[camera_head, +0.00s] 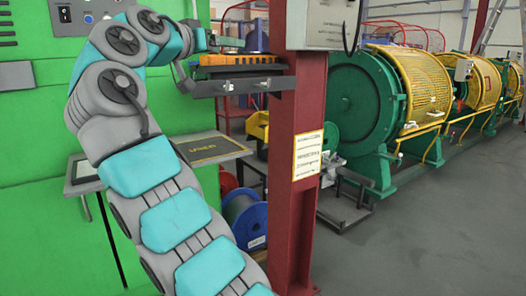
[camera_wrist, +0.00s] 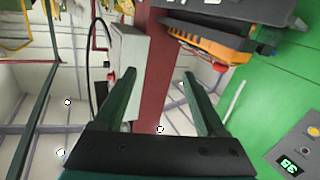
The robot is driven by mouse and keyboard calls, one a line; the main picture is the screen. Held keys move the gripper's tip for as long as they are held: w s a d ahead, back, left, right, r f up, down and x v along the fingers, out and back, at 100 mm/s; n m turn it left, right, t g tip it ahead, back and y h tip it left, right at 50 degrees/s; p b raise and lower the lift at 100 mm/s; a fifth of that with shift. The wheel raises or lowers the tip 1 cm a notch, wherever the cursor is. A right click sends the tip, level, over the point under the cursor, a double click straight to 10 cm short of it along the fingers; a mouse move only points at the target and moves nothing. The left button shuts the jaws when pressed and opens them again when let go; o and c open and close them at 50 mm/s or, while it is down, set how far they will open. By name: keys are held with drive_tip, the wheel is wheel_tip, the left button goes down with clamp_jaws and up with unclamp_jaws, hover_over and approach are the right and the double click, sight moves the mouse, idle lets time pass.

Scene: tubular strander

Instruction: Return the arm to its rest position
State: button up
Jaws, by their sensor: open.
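My arm, grey with teal covers, rises through the left half of the head view and bends over to the right at the top. Its end is beside the small shelf (camera_head: 240,84) on the red column (camera_head: 298,175), and the fingers are not clear there. In the wrist view my gripper (camera_wrist: 156,78) shows two dark green fingers spread apart with nothing between them. The red column shows behind the gap. An orange and black item (camera_wrist: 205,42) lies beyond the right finger, apart from it.
A green cabinet (camera_head: 35,170) fills the left. A grey control box (camera_head: 322,25) hangs on the column. A small side table (camera_head: 212,148) and a blue spool (camera_head: 245,218) stand close to my arm. The green and yellow strander (camera_head: 368,100) is at right; floor in front is clear.

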drive_tip(key=w+d+f+n+g, duration=0.2)
drive_tip(key=w+d+f+n, duration=0.15)
drive_tip(key=d, duration=0.45)
drive_tip(key=s+d+f+n+g+y, duration=0.1)
drive_tip(key=s+d+f+g, duration=0.2)
drive_tip(key=d+f, duration=0.45)
drive_tip(key=s+d+f+n+g, duration=0.1)
drive_tip(key=s+d+f+g, duration=0.2)
drive_tip(key=d+f, duration=0.4)
drive_tip(key=s+d+f+g+y, duration=0.1)
drive_tip(key=s+d+f+g, duration=0.15)
drive_tip(key=s+f, duration=0.55)
drive_tip(key=s+d+f+g+y, duration=0.2)
drive_tip(key=s+d+f, duration=0.2)
drive_tip(key=s+f, duration=0.35)
drive_tip(key=s+a+f+g+y, duration=0.2)
drive_tip(key=s+f, duration=0.7)
drive_tip(key=s, duration=0.4)
drive_tip(key=s+a+f+g+y, duration=0.2)
drive_tip(key=s+f, duration=0.7)
drive_tip(key=s, duration=0.5)
drive_tip(key=shift+s+a+f+m+g+y, duration=0.15)
drive_tip(key=shift+s+a+m+g+y, duration=0.2)
drive_tip(key=shift+a+m, duration=0.15)
drive_tip(key=shift+w, duration=0.1)
